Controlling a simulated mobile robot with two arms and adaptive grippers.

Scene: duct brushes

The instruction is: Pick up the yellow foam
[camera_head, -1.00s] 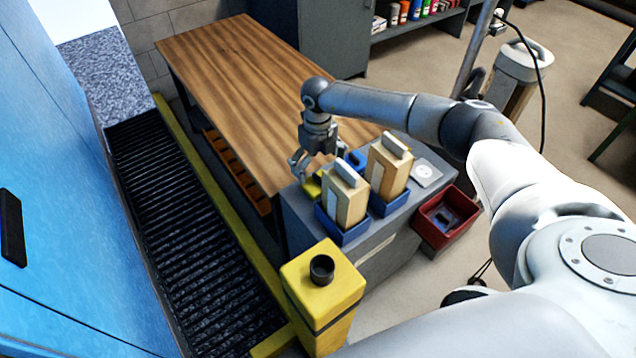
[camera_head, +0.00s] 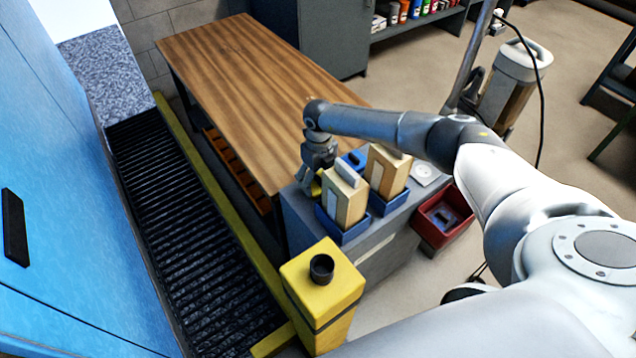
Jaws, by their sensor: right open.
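The yellow foam (camera_head: 316,188) shows only as a small yellow patch on the grey cabinet top, behind the left tan block. My right gripper (camera_head: 310,190) points down at it, with its fingers low around or beside the patch; I cannot tell whether they touch it. The gripper is open. Most of the foam is hidden by the gripper and the tan block (camera_head: 346,200). My left gripper is not in view.
Two tan blocks stand in blue trays (camera_head: 342,233) close to the gripper. A red bin (camera_head: 443,216) hangs at the cabinet's right. A yellow post with a black cap (camera_head: 322,268) stands in front. The wooden table (camera_head: 240,85) behind is bare.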

